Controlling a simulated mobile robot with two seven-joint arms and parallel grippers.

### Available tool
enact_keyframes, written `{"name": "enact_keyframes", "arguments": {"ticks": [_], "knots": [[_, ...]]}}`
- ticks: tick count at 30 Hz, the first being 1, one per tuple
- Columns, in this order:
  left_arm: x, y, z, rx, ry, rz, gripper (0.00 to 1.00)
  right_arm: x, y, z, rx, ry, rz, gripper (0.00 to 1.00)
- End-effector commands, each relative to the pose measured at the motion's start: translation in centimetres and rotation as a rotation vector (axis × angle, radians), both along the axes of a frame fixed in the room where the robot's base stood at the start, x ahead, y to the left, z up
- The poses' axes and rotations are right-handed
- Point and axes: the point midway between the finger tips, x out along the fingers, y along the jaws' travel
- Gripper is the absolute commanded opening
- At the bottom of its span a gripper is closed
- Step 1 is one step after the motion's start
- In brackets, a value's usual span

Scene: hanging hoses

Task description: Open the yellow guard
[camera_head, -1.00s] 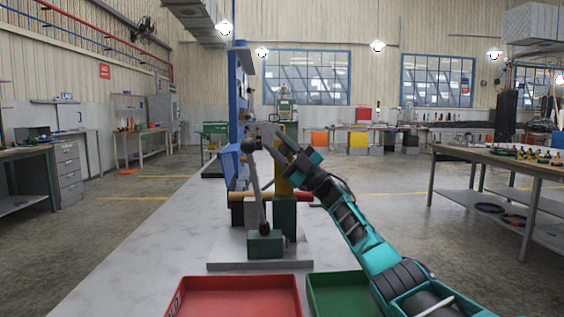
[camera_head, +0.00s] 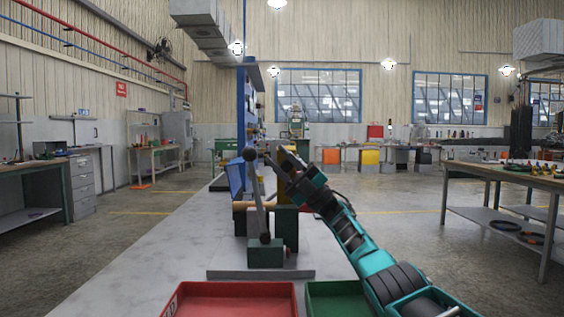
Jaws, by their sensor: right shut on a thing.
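My right gripper (camera_head: 275,160) reaches in from the right and is shut at the guard's upper part. The fingers overlap the guard, so the exact grip point is hard to see. A grey lever (camera_head: 258,205) with a dark ball knob stands just left of the guard, on a dark green block (camera_head: 266,254). My left gripper is not in view.
The fixture's grey base plate (camera_head: 225,273) sits on a long pale bench (camera_head: 150,270). A red tray (camera_head: 235,288) and a green tray (camera_head: 335,288) stand in front. A blue panel (camera_head: 236,178) is left of the lever. The bench's left side is clear.

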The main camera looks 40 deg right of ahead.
Motion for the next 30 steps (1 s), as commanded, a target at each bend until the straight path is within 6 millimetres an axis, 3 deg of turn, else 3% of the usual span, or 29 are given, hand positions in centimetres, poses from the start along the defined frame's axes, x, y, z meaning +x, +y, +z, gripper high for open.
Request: {"name": "enact_keyframes", "arguments": {"ticks": [7,8,14,23,26,30], "knots": [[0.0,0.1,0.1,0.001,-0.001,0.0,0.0,-0.1,-0.1,0.3,0.001,-0.005,-0.001,0.0],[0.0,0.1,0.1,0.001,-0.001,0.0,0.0,-0.1,-0.1,0.3,0.001,-0.005,-0.001,0.33],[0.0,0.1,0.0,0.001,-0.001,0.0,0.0,0.0,0.0,0.2,0.002,-0.002,-0.001,0.52],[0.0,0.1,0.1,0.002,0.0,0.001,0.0,0.0,0.0,0.3,0.001,-0.001,0.0,0.54],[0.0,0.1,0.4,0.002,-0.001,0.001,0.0,0.0,0.0,1.4,0.001,-0.002,0.001,0.54],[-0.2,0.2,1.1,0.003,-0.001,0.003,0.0,-0.1,0.0,4.2,0.001,-0.007,0.001,0.54]]}}
